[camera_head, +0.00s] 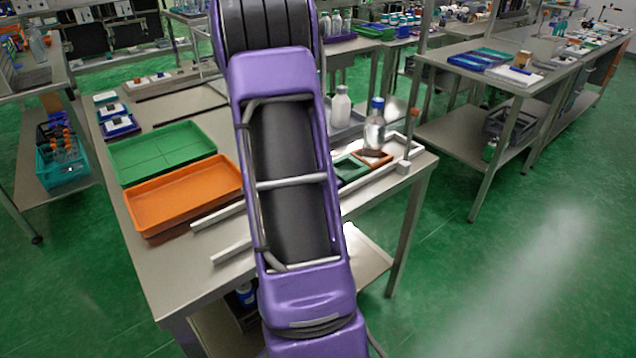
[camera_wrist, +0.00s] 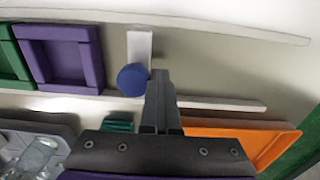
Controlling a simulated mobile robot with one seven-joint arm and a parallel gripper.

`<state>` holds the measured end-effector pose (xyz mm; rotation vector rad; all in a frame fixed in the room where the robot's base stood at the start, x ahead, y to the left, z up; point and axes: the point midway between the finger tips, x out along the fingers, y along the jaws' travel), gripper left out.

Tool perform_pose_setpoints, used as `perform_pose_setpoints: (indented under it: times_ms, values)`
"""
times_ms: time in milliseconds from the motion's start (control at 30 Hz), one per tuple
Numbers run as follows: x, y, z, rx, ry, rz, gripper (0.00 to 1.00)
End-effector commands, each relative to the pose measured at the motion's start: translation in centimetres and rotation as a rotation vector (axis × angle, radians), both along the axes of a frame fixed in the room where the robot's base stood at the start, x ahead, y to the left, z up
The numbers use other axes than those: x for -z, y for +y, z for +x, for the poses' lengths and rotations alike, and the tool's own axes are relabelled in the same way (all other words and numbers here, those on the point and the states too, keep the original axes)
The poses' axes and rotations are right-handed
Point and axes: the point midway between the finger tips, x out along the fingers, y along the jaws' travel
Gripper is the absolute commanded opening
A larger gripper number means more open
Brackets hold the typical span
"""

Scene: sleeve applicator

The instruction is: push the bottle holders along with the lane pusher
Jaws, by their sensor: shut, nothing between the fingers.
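The lane pusher shows in the wrist view as a pale bar (camera_wrist: 139,47) with a round blue knob (camera_wrist: 132,80), lying crosswise in the lane. My gripper (camera_wrist: 161,76) is shut and empty, just right of the knob; I cannot tell whether they touch. A purple square bottle holder (camera_wrist: 62,57) sits in the lane left of the pusher, with a gap between them. A green holder (camera_wrist: 9,55) is beyond it, cut by the picture edge. In the head view, a green holder (camera_head: 348,168) and a brown one (camera_head: 373,157) show; my arm hides the pusher and gripper.
Pale lane rails (camera_wrist: 215,103) run along both sides. An orange tray (camera_head: 185,197) and a green tray (camera_head: 162,152) lie left of my arm. Bottles (camera_head: 341,104) stand on a grey tray behind the lane. A small block with a post (camera_head: 403,166) is by the lane's far end.

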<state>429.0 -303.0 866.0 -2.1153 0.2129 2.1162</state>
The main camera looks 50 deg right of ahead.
Motion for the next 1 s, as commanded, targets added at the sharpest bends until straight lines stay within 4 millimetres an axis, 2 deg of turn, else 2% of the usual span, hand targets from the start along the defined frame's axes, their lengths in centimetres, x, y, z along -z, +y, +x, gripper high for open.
perform_pose_setpoints:
  times_ms: [1000]
  values:
    - [-0.1,-5.1,-1.0,0.001,-0.002,-0.002,0.00]
